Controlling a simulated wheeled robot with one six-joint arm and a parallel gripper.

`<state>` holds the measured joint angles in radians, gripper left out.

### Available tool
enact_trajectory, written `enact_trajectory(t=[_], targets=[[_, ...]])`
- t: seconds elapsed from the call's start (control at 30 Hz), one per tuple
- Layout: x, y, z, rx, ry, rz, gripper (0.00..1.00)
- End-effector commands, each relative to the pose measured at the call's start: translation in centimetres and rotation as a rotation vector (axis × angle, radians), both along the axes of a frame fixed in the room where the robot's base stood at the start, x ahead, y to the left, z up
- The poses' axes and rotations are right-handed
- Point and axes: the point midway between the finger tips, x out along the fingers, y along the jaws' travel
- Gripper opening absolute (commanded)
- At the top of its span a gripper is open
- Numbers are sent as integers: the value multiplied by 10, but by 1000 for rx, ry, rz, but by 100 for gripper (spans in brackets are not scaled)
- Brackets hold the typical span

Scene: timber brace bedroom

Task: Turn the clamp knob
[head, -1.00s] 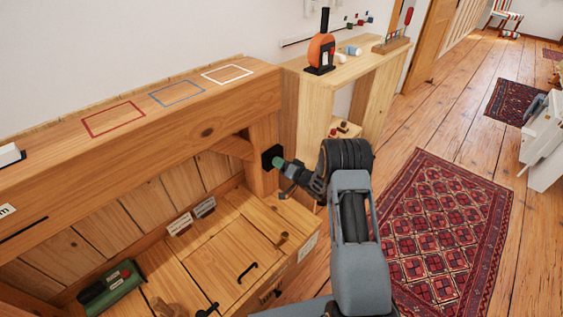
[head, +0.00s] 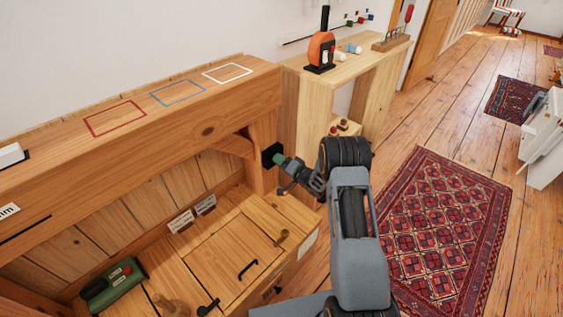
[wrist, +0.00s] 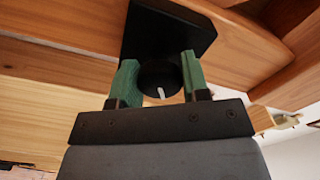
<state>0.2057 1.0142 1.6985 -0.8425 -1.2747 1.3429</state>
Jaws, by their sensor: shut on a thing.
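The clamp knob (wrist: 160,78) is a dark round knob with a pale pointer line, on a black plate (wrist: 165,35) fixed to the timber post. In the head view the black plate (head: 271,155) shows on the post at the right end of the bench, and the knob itself is mostly hidden by the fingers. My gripper (head: 281,161) reaches it from the right. In the wrist view the green-padded fingers of my gripper (wrist: 160,80) stand on either side of the knob and are shut on it. The pale line points down toward the gripper, slightly tilted.
The bench top (head: 240,245) below has dark handles and a green box (head: 112,285). A ledge (head: 150,100) with red, blue and white outlines runs above. A wooden shelf unit (head: 345,75) stands behind. A patterned rug (head: 440,230) lies on open floor at right.

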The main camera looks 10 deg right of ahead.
Motion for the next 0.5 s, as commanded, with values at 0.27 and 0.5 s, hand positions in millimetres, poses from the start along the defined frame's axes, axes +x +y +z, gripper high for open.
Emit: enact_trajectory(t=[0.27, 0.5], targets=[[1, 0, 1, 0, -3, -2, 65], [0, 1, 1, 0, -1, 1, 68]])
